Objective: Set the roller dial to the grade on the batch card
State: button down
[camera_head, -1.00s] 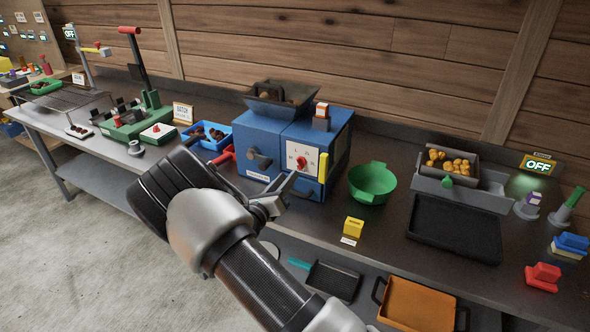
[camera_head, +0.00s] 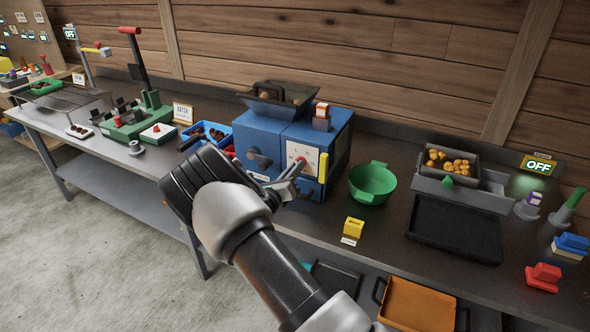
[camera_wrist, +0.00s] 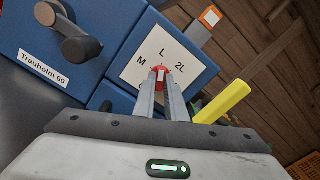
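The blue roller machine (camera_head: 265,135) stands on the bench with a white dial plate (camera_head: 300,155) on its front. The red dial knob (camera_wrist: 160,70) is at my fingertips. My gripper (camera_head: 298,172) reaches it from the front, one finger on each side in the wrist view (camera_wrist: 160,82). I cannot tell whether the fingers press on the knob, or which mark it points to. The batch card (camera_head: 183,112) stands left of the machine; its small text is unreadable.
A yellow bar (camera_wrist: 225,100) sticks out just right of the dial. A dark crank handle (camera_wrist: 75,35) is on the left. A green bowl (camera_head: 372,183) and a yellow block (camera_head: 353,226) stand to the right. A blue tray (camera_head: 206,134) lies to the left.

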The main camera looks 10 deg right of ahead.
jog(key=shift+f+m, duration=0.1)
jog(key=shift+m, duration=0.2)
jog(key=shift+m+b, duration=4.5)
jog(key=shift+m, duration=1)
jog(key=c, duration=1.8)
grip_release()
